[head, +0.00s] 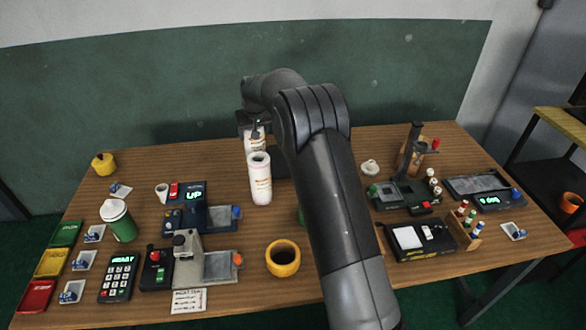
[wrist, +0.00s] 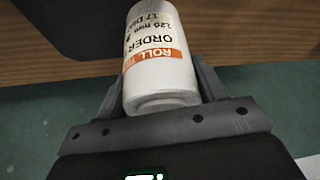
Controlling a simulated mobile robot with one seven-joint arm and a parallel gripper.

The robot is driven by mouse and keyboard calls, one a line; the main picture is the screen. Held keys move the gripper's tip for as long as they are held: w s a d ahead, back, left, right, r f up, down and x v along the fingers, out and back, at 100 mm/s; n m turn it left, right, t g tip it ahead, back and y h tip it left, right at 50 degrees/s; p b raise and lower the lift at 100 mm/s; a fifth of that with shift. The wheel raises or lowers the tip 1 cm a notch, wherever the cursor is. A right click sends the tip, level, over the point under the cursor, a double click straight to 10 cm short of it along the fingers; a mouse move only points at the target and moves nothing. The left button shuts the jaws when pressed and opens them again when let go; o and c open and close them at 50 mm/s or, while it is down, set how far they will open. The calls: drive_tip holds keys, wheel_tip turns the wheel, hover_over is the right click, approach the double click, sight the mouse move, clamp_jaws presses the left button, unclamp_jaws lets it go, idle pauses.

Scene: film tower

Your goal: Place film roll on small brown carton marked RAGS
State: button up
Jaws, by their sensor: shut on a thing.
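My gripper (head: 253,128) is at the far side of the table, shut on a white film roll (head: 256,146) with an orange label band. In the wrist view the roll (wrist: 160,78) sits between the two fingers, with the printed words ROLL and ORDER readable. A second white roll (head: 260,180) stands upright on the table just in front of the held one. I cannot make out a carton marked RAGS. A brownish shape (head: 417,160) shows behind the dark stand at the right, but no marking is readable. My arm hides the table's middle.
The wooden table (head: 240,305) holds machines at left and right. A yellow ring-shaped pot (head: 283,259) stands near the front, a green cup (head: 118,220) at left, and a small white cup (head: 370,167) right of my arm. The back left is fairly clear.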

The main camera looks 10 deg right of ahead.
drive_tip(key=s+d+r+m, duration=0.1)
drive_tip(key=s+d+r, duration=0.2)
drive_tip(key=s+d, duration=0.35)
drive_tip(key=s+d+r+m+h, duration=0.1)
drive_tip(key=s+d+r, duration=0.3)
drive_tip(key=d, duration=0.5)
drive_tip(key=s+d+r+m, duration=0.1)
drive_tip(key=s+d+r, duration=0.2)
drive_tip(key=s+d, duration=0.4)
drive_tip(key=s+d+f+m+h, duration=0.15)
drive_tip(key=s+d, duration=0.45)
drive_tip(key=s, duration=0.6)
drive_tip(key=s+d+m, duration=0.3)
drive_tip(key=s+d, duration=0.3)
drive_tip(key=s, duration=0.7)
drive_tip(key=shift+w+a+f, duration=1.3)
drive_tip(key=shift+w+f, duration=0.05)
drive_tip(key=shift+f, duration=0.5)
drive_tip(key=shift+w+a+f, duration=1.25)
drive_tip(key=shift+w+f, duration=0.1)
drive_tip(key=shift+f, duration=0.5)
drive_tip(key=shift+w+a+f, duration=1.3)
drive_tip(key=shift+w+f, duration=0.05)
drive_tip(key=shift+f, duration=0.5)
drive_tip(key=shift+f, duration=0.15)
drive_tip(key=o, duration=1.3)
drive_tip(key=shift+c, duration=0.2)
